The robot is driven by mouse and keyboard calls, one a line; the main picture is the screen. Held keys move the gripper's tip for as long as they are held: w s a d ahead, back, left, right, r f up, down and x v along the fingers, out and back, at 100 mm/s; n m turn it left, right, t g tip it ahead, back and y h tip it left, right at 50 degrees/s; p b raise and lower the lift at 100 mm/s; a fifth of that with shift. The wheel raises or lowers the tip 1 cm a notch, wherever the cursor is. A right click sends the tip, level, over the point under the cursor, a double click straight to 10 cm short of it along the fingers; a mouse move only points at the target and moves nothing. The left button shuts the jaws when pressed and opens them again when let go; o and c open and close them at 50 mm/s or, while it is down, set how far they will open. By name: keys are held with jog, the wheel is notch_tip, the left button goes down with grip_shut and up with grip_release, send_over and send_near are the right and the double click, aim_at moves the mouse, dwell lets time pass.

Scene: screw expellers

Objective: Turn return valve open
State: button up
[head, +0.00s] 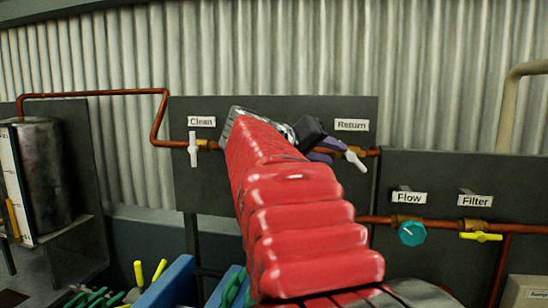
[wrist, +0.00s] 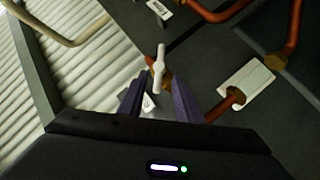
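The return valve's white handle (head: 356,161) sits on the copper pipe below the "Return" label (head: 352,125) in the head view. It is tilted, sloping down to the right. In the wrist view the white handle (wrist: 159,68) stands between the tips of my gripper's two purple fingers (wrist: 158,95), its far end reaching past them. The fingers are apart, and gaps show on both sides of the handle. In the head view my gripper (head: 327,149) is beside the handle at its upper left. My red arm hides the middle of the panel.
Left on the same dark panel (head: 240,195) is the "Clean" valve with an upright white handle (head: 193,149). Lower right are a teal "Flow" knob (head: 412,233) and a yellow "Filter" handle (head: 481,237). A metal tank (head: 45,175) stands far left.

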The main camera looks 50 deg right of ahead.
aim_at(350, 158)
jog(key=x, duration=1)
jog(key=shift+c, duration=0.4)
grip_shut()
